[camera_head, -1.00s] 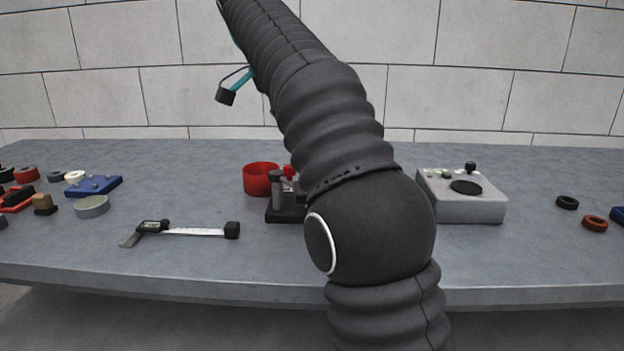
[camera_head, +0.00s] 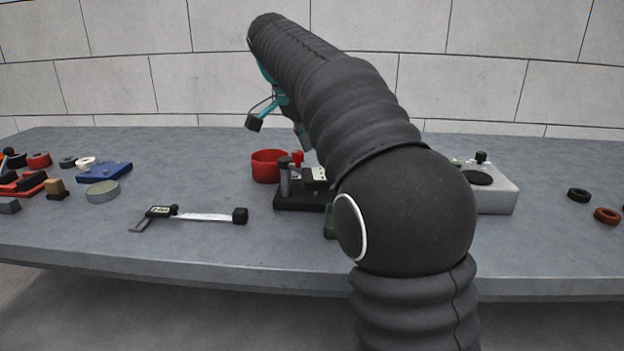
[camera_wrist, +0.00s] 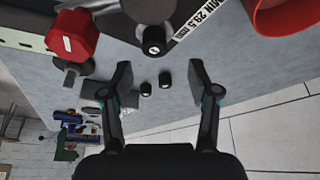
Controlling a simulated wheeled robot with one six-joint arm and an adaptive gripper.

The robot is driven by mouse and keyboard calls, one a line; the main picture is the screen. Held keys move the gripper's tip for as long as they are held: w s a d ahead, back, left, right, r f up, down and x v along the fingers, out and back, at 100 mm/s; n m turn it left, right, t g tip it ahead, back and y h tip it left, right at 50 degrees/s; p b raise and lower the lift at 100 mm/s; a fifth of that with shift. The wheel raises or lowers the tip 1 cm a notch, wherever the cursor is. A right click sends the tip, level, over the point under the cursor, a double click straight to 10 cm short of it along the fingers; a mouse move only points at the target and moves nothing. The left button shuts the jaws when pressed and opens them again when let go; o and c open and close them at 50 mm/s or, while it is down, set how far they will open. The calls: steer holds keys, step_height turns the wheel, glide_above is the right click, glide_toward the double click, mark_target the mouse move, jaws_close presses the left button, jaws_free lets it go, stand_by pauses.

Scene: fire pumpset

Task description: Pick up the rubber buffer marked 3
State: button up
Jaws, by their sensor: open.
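My gripper (camera_wrist: 162,80) is open and empty in the wrist view, its two fingers apart above the grey bench (camera_wrist: 240,85). Two small black cylinders (camera_wrist: 146,88) (camera_wrist: 164,80) show between and beyond the fingers. I can read no mark 3 on any part, so I cannot tell which one is the buffer marked 3. In the head view, a black ring (camera_head: 578,195) and an orange-red ring (camera_head: 606,215) lie at the right; a black ring (camera_head: 68,161) and a white ring (camera_head: 86,163) lie at the left. My arm hides part of the bench.
A black fixture (camera_head: 300,200) with a red knob (camera_wrist: 75,38) and a "MIN 29.5 mm" label stands near a red cup (camera_head: 268,168). A grey box (camera_head: 498,198) stands right of my arm.

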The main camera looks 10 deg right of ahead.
steer(key=shift+s+b+x, duration=0.2)
steer(key=shift+b+x, duration=0.3)
steer(key=shift+x, duration=2.15)
steer(key=shift+d, duration=0.1)
steer(key=c, duration=1.1)
steer(key=shift+r, duration=0.1)
